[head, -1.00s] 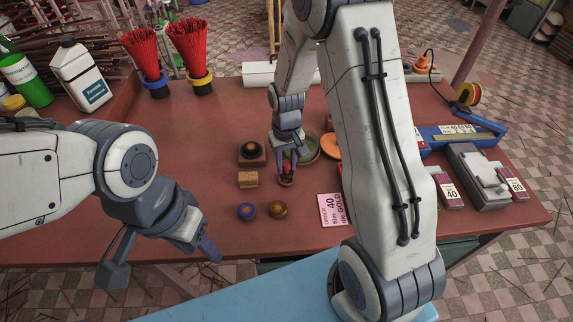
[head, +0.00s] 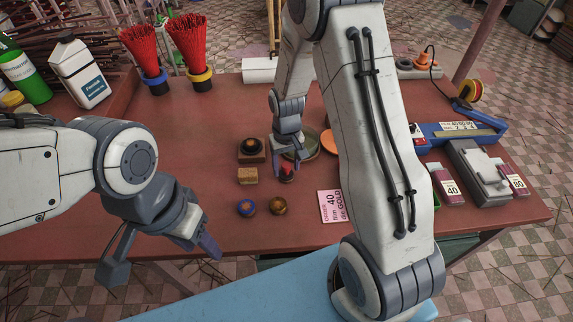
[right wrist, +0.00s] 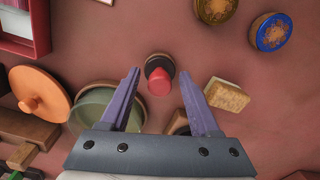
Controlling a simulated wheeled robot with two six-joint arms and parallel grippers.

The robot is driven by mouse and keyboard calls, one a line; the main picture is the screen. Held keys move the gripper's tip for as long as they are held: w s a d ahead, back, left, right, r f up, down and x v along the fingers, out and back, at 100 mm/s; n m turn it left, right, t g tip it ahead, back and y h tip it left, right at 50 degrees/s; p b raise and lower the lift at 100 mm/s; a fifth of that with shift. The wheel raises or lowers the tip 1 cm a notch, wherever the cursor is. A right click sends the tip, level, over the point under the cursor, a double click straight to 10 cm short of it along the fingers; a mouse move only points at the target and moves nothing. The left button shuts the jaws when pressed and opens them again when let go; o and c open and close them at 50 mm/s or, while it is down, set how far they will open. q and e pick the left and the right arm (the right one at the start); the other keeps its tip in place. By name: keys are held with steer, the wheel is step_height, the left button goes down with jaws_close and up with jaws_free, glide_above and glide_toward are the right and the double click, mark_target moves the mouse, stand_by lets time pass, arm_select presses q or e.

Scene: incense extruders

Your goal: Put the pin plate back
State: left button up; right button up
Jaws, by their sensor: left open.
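A small dark round piece with a red top (head: 287,171) stands on the table. In the right wrist view the red-topped piece (right wrist: 159,76) lies between the spread fingers of my right gripper (right wrist: 160,80), apart from both. My right gripper (head: 287,168) is open and low over it in the head view. A blue-and-gold disc (head: 246,208) and a gold-brown disc (head: 278,207) lie in front. A dark disc with an orange centre (head: 251,145) sits on a wooden block. I cannot tell which piece is the pin plate. My left gripper (head: 160,258) is open and empty at the front edge.
A tan block (head: 248,177) lies left of the red-topped piece. A greenish round dish (right wrist: 97,112) and an orange knobbed disc (right wrist: 39,94) are close to my right gripper. A pink order card (head: 331,206) lies at right. The front left tabletop is clear.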

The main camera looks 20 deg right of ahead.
mark_target(286, 165)
steer(key=shift+r, duration=0.2)
step_height(286, 165, up, 12)
steer(key=s+a+r+n, duration=0.4)
steer(key=s+a+r, duration=0.1)
steer(key=s+a, duration=0.6)
steer(key=s+a+n+y, duration=0.1)
steer(key=s+a+n, duration=0.2)
steer(key=s, duration=0.9)
steer(key=shift+s+r+n, duration=0.25)
steer(key=shift+n, duration=0.05)
